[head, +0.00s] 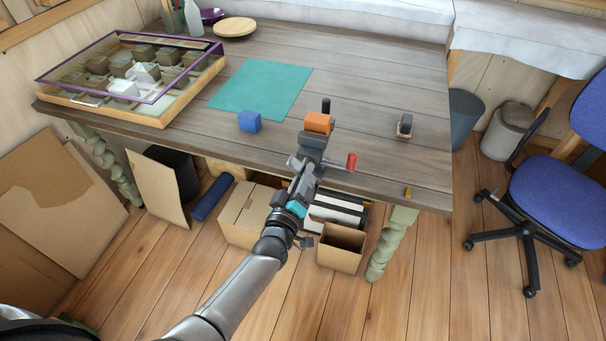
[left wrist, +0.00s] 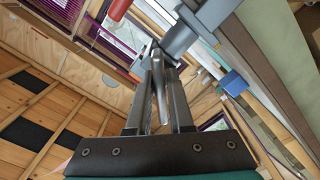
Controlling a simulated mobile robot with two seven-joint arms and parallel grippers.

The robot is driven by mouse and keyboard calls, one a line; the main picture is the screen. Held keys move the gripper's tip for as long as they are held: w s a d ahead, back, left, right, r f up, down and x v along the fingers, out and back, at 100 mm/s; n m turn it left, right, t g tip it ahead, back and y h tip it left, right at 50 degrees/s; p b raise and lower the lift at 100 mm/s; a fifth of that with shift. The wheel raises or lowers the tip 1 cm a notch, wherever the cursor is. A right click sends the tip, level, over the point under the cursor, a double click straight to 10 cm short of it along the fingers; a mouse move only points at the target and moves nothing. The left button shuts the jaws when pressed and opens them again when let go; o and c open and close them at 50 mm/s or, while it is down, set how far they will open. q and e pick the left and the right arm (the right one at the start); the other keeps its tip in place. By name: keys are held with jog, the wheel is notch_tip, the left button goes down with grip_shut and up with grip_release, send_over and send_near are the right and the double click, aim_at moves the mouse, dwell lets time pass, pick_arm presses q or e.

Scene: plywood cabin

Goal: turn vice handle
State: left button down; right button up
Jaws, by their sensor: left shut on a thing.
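The grey vice (head: 313,141) is mounted at the front edge of the wooden workbench, with an orange block (head: 318,122) at its jaws. A red knob (head: 351,161) sticks out to the right of the vice; a red end (left wrist: 118,9) also shows at the top of the left wrist view. My left gripper (head: 301,172) is at the front of the vice, just below the bench edge. In the left wrist view its fingers (left wrist: 160,88) are closed around a grey metal bar, which looks like the vice handle. The fingers partly hide the bar. My right gripper is out of view.
On the workbench (head: 370,80) are a blue cube (head: 249,121), a teal mat (head: 262,88), a glass display case (head: 130,72) and a small dark item (head: 404,126). Cardboard boxes (head: 341,246) stand below. A blue chair (head: 555,196) is at right.

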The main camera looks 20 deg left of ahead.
pick_arm(q)
jog(key=n, duration=0.4)
jog(key=shift+n+b, duration=0.3)
jog(key=shift+b, duration=0.1)
jog(key=n, duration=0.2)
jog(key=n+b, duration=0.1)
jog(key=n, duration=0.1)
jog(key=shift+d+r, duration=0.1)
jog(key=shift+r, duration=0.1)
jog(key=shift+n, duration=0.3)
jog(key=c, duration=0.9)
grip_release()
jog(key=s, duration=0.5)
jog(key=s+p, duration=0.1)
jog(key=s, duration=0.9)
jog(key=shift+s+a, duration=0.15)
jog(key=shift+a, duration=0.1)
